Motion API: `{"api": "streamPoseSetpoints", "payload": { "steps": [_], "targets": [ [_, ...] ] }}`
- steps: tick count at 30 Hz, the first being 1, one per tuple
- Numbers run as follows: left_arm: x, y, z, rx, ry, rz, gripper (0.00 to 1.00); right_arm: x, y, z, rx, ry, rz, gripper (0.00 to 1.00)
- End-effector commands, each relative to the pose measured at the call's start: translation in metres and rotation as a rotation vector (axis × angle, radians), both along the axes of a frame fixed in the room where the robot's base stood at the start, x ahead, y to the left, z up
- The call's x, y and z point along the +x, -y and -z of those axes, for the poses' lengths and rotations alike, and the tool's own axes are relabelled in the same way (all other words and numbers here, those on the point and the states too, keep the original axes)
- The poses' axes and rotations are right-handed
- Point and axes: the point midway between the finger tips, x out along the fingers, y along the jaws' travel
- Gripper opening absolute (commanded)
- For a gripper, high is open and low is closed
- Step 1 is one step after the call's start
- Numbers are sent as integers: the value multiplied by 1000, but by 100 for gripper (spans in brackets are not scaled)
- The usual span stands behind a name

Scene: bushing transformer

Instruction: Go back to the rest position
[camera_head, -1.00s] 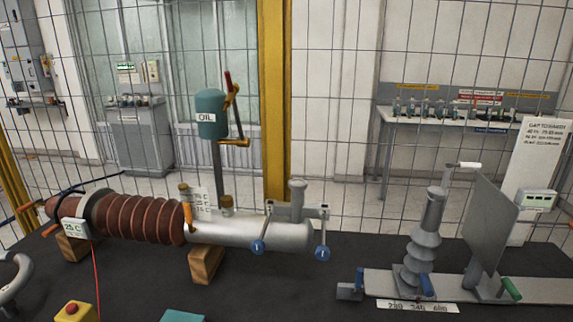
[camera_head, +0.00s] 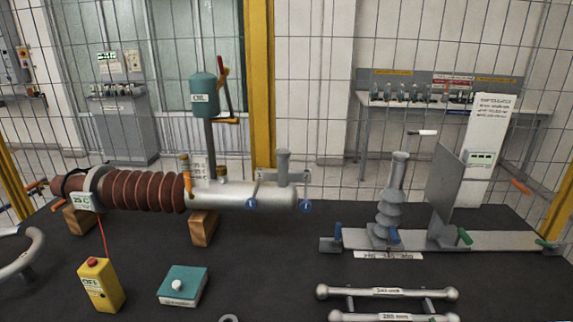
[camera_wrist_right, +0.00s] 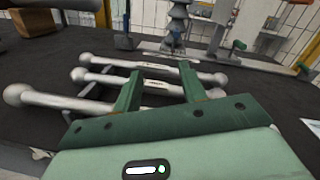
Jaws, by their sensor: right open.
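My right gripper (camera_wrist_right: 163,90) shows in the right wrist view, its two green fingers apart with nothing between them. Beyond and below the fingers lie grey metal bars with ball ends (camera_wrist_right: 150,90); they also show at the bottom of the head view (camera_head: 388,292). I cannot tell whether the fingers touch a bar. The bushing (camera_head: 145,190), with brown ribs and a grey metal body, lies on wooden blocks at the left of the head view. Neither gripper shows in the head view.
A grey ribbed post (camera_head: 392,205) and an upright plate (camera_head: 444,195) stand on a rail (camera_head: 500,241) at right. A yellow box (camera_head: 100,285) and a teal box (camera_head: 182,286) sit on the dark table front left. A wire fence and yellow post (camera_head: 260,90) stand behind.

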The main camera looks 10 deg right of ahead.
Motion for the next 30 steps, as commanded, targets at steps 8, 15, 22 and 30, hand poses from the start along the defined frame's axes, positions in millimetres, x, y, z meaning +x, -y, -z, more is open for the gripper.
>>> {"api": "streamPoseSetpoints", "payload": {
  "steps": [8,15,22,30],
  "targets": [
    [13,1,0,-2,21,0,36,-2,-54,-10,-371,-21,-199,41],
    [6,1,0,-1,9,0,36,-18,-120,-8,-998,-26,-463,41],
    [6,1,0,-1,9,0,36,-52,-155,22,-1986,-51,-797,41],
    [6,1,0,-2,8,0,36,-90,-102,40,2875,236,1233,41]
  ]
}}
